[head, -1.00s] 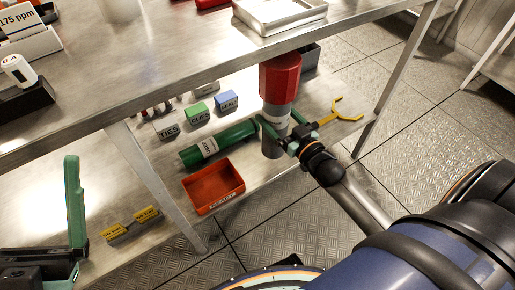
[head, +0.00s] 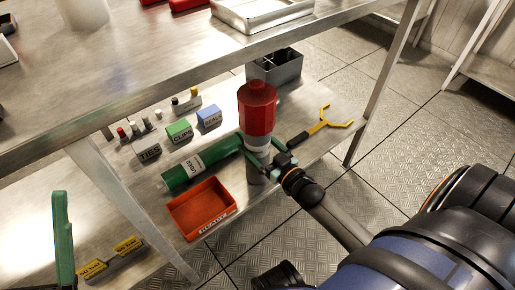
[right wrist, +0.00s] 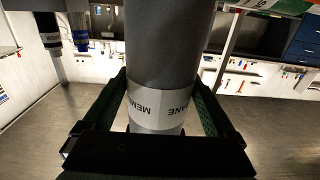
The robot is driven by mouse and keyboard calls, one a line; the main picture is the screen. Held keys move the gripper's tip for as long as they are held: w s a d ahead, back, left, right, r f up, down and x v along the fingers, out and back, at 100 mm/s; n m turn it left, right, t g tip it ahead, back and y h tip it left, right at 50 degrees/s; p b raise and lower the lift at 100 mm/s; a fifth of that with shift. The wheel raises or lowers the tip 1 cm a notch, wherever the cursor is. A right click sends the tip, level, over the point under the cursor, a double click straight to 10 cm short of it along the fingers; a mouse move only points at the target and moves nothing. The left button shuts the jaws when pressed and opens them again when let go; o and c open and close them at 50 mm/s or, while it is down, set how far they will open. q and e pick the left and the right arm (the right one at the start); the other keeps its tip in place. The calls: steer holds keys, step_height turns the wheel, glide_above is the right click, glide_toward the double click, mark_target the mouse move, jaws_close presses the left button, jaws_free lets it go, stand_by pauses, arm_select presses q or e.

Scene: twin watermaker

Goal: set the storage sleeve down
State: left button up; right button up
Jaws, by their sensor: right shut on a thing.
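The storage sleeve (head: 257,112) is a grey cylinder with a red upper part and a white label band. It is upright near the front edge of the lower shelf (head: 305,98). I cannot tell whether its bottom touches the shelf. My right gripper (head: 262,160) is shut on its grey part, below the red. In the right wrist view the sleeve (right wrist: 168,55) fills the middle between the green fingers, its "MEMBRANE" label upside down. My left gripper (head: 63,240) shows only as a green finger at the lower left; its opening is unclear.
On the lower shelf, a green tube (head: 203,164) lies left of the sleeve, with an orange tray (head: 201,208) in front. Small labelled boxes (head: 180,131) stand behind. A yellow-ended tool (head: 325,123) lies to the right, a grey divided box (head: 275,67) behind. The upper tabletop (head: 130,60) overhangs.

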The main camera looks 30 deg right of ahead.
steer(key=shift+f, duration=0.1)
steer(key=o, duration=1.3)
steer(key=shift+r, duration=0.2)
steer(key=s+p, duration=0.3)
steer(key=s, duration=0.9)
steer(key=shift+d+p, duration=0.4)
steer(key=shift+d, duration=0.05)
